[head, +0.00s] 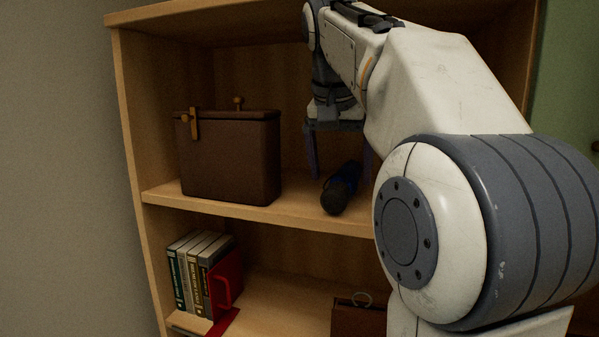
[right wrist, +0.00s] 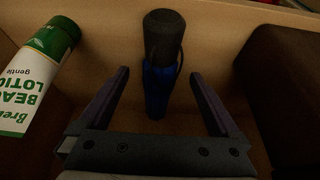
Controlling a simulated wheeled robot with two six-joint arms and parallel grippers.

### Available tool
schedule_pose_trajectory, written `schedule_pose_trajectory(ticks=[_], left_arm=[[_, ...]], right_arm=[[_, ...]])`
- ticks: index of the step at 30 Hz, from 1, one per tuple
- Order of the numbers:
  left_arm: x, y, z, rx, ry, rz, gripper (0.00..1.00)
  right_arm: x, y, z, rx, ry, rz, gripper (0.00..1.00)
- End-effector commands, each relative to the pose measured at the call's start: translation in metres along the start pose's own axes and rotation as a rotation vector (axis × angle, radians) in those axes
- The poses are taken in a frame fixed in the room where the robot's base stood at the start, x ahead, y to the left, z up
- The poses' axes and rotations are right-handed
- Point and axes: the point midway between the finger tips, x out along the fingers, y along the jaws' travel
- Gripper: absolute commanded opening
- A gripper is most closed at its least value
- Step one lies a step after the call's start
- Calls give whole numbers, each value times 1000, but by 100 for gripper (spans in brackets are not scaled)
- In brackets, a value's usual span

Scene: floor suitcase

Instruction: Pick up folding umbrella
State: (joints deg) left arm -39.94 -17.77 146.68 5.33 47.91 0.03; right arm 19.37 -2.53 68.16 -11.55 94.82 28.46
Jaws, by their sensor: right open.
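The folding umbrella lies on the upper shelf, dark blue with a black handle end (head: 340,190) toward the shelf's front edge. In the right wrist view the umbrella (right wrist: 160,85) lies lengthwise between the fingers. My right gripper (head: 340,165) reaches down over the umbrella from above, with one finger on each side. In the right wrist view the right gripper (right wrist: 159,76) is open, with visible gaps between both fingers and the umbrella. The far part of the umbrella is hidden by the gripper in the head view. My left gripper is not in view.
A brown lidded box (head: 230,160) stands left of the umbrella; it also shows in the right wrist view (right wrist: 285,85). A lotion bottle (right wrist: 38,85) lies on the other side. The lower shelf holds several books (head: 192,270), a red item (head: 226,285) and a brown case (head: 357,318).

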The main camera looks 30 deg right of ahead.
Motion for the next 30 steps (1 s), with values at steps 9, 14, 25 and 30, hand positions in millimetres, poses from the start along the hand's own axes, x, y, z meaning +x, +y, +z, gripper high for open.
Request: schedule_pose_trajectory(ticks=[9, 14, 25, 30], left_arm=[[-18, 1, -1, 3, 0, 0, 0], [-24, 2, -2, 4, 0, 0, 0], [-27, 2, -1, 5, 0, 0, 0], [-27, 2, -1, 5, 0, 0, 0]], right_arm=[[9, -2, -29, -2, -3, 2, 98], [28, -2, -41, -5, -3, -1, 98], [48, -3, -41, -6, 1, -3, 98], [48, -3, -41, -5, 1, -3, 64]])
